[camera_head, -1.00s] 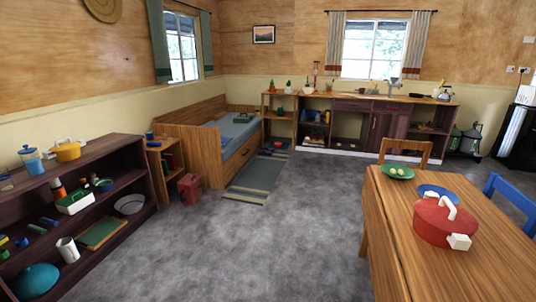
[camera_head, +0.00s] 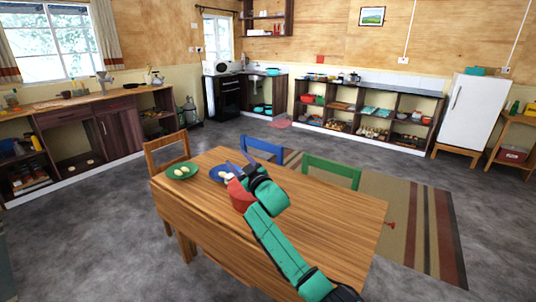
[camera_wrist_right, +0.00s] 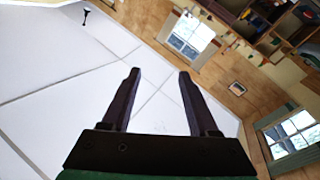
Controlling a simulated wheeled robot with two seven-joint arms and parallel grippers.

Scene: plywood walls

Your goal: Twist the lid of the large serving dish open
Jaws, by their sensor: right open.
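The large serving dish (camera_head: 239,196) is red and stands on the wooden table in the head view. My right forearm and wrist hide most of it, so its lid and white handle show little. My right gripper (camera_head: 241,163) is just above and beyond the dish, and I cannot tell whether it touches it. In the right wrist view, the right gripper (camera_wrist_right: 158,74) has its two dark fingers apart with nothing between them. That view looks toward the ceiling and walls, not the dish. My left gripper is not in view.
The wooden table (camera_head: 320,218) has a green plate (camera_head: 182,172) with pale food and a blue plate (camera_head: 218,173) near the dish. Wooden, blue (camera_head: 262,149) and green (camera_head: 331,170) chairs stand around it. The table's right part is clear. A striped rug (camera_head: 425,230) lies beyond.

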